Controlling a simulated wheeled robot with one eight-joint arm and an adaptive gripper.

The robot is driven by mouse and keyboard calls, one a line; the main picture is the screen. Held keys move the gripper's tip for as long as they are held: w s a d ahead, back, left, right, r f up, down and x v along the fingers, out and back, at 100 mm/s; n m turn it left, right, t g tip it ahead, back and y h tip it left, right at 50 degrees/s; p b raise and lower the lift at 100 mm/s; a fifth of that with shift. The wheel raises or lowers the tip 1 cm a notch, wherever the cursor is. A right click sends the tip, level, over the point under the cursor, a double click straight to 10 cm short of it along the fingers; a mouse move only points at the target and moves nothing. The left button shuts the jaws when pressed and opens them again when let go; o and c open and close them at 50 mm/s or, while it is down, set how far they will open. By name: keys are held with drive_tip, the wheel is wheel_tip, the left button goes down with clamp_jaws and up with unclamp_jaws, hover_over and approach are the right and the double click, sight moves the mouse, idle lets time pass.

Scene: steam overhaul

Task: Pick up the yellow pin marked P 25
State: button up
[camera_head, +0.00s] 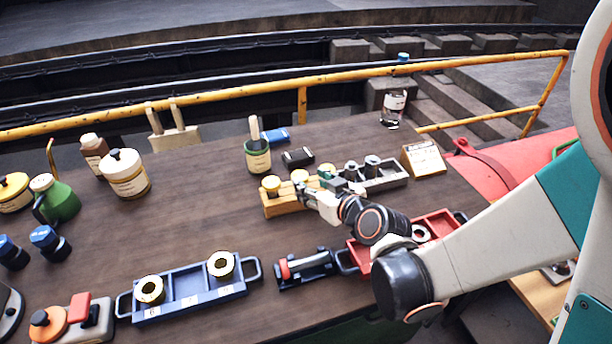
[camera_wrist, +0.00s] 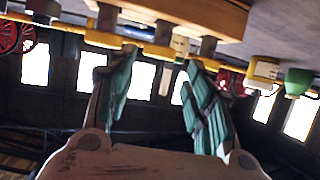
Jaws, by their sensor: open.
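A wooden block (camera_head: 284,207) holds yellow-topped pins in a row: a left one (camera_head: 271,183), a middle one (camera_head: 300,176) and a right one (camera_head: 326,170). The marking P 25 cannot be read on any of them. My gripper (camera_head: 318,190) is at the front right of the block. In the wrist view, which looks upside down, the block (camera_wrist: 205,14) is at the top. My gripper (camera_wrist: 157,68) is open there, with the middle yellow pin (camera_wrist: 160,51) in line with the gap between its green-padded fingers. Whether they touch it cannot be told.
A grey tray (camera_head: 388,181) with metal parts stands right of the block. A blue tray (camera_head: 190,306) with brass rings is at the front, and a red tray (camera_head: 440,218) is partly behind my arm. A green tin (camera_head: 258,160) stands behind.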

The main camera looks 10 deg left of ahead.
sight(300, 176)
drive_tip(key=b+x, duration=0.2)
drive_tip(key=x, duration=0.5)
drive_tip(key=shift+w+a+f, duration=0.1)
drive_tip(key=shift+w+a, duration=0.1)
drive_tip(key=shift+w, duration=0.05)
clamp_jaws()
